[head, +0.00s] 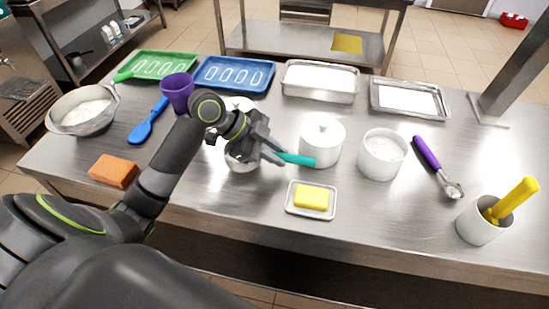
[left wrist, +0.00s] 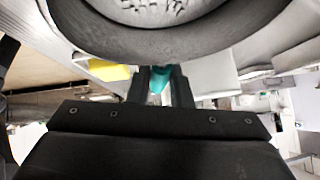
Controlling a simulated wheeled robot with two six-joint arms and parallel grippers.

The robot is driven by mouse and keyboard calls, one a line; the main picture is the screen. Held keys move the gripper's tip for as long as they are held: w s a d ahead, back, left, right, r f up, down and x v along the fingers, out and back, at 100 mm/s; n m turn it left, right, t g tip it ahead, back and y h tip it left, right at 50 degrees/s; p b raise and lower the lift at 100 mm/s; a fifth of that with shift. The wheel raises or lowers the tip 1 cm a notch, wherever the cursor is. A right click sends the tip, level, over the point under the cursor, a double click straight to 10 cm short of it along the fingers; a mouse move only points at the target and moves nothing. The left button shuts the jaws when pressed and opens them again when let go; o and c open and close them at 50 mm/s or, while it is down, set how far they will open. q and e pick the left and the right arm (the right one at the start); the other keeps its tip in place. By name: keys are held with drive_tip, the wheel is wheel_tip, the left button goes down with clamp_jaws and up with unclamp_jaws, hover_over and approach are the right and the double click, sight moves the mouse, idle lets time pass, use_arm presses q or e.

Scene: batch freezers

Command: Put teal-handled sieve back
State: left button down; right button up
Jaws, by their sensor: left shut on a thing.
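My left gripper (head: 272,149) is shut on the teal handle (head: 297,158) of the sieve, above the middle of the steel table. The handle's free end sticks out to the right of the fingers, in front of a lidded white pot. In the left wrist view the teal handle (left wrist: 160,78) shows between the two fingers (left wrist: 163,85). The sieve's head is mostly hidden behind my gripper and wrist in the head view. A large grey round rim (left wrist: 150,45) with a pale, speckled inside fills the top of the wrist view; I cannot tell if it is the sieve. My right gripper is out of view.
White round ware (head: 240,165) shows partly under my gripper. The lidded white pot (head: 322,142) and a white tub (head: 382,156) stand right of it. A small tray (head: 291,204) with a yellow block lies in front. A purple cup (head: 178,93) stands left. Trays line the back.

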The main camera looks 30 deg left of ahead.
use_arm(q)
wheel_tip(320, 180, down, 2)
drive_tip(key=shift+f, duration=0.25)
drive_tip(key=shift+f, duration=0.1)
drive_tip(key=c, duration=1.3)
unclamp_jaws()
drive_tip(key=shift+s+a+r, duration=0.15)
drive_tip(key=shift+a+r, duration=0.3)
drive_tip(key=shift+r, duration=0.05)
drive_tip(key=b+v, duration=0.1)
drive_tip(key=v, duration=0.7)
drive_tip(key=shift+s+a+r, duration=0.1)
drive_tip(key=shift+a+r, duration=0.1)
drive_tip(key=shift+r, duration=0.05)
drive_tip(key=shift+v, duration=1.1)
